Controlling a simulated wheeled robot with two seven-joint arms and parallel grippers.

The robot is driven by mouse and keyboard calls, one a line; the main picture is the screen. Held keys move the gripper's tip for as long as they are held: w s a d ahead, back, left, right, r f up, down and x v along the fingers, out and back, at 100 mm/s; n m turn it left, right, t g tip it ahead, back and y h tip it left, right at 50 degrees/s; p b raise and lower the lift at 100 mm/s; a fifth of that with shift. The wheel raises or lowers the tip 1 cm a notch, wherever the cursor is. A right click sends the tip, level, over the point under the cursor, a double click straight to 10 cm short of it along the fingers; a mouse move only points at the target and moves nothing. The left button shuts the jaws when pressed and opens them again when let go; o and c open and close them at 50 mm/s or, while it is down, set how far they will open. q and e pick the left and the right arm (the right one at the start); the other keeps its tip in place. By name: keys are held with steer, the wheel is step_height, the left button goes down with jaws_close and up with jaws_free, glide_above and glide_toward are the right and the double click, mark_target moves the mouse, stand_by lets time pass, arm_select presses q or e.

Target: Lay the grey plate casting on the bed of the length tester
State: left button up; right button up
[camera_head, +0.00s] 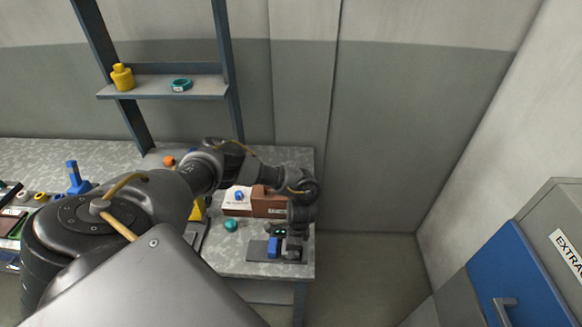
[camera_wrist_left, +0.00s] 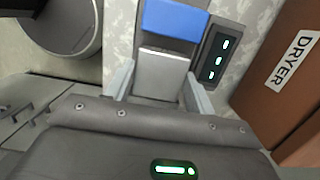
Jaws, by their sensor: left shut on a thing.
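The grey plate casting (camera_wrist_left: 160,76) is between the fingers of my left gripper (camera_wrist_left: 160,88), which is shut on it. The length tester (camera_head: 257,251) is a dark low bed near the right end of the bench, with a blue block (camera_head: 273,247) on it. In the left wrist view the plate's far edge is right by the blue block (camera_wrist_left: 174,19), and a dark panel with green lights (camera_wrist_left: 219,60) is just right of it. My left gripper (camera_head: 293,248) is over the tester in the head view. I cannot tell whether the plate touches the bed. My right gripper is out of view.
A brown box (camera_head: 268,207) labelled DRYER in the wrist view (camera_wrist_left: 285,75) stands behind the tester. A teal round piece (camera_head: 231,225) lies left of the tester. The bench (camera_head: 225,262) ends just right of the tester. A shelf (camera_head: 150,89) holds a yellow bottle-like piece and a teal ring.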

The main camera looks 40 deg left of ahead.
arm_select(q)
steer(key=shift+w+f, duration=0.1)
steer(key=shift+f, duration=0.35)
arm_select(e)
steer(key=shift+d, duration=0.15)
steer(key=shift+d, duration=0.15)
arm_select(q)
steer(key=o, duration=0.9)
steer(key=shift+f, duration=0.1)
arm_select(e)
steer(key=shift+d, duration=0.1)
arm_select(q)
steer(key=r, duration=0.4)
steer(key=d+r, duration=0.1)
steer(key=r, duration=0.3)
steer(key=w+r, duration=0.1)
steer(key=r, duration=0.3)
steer(key=shift+d, duration=0.25)
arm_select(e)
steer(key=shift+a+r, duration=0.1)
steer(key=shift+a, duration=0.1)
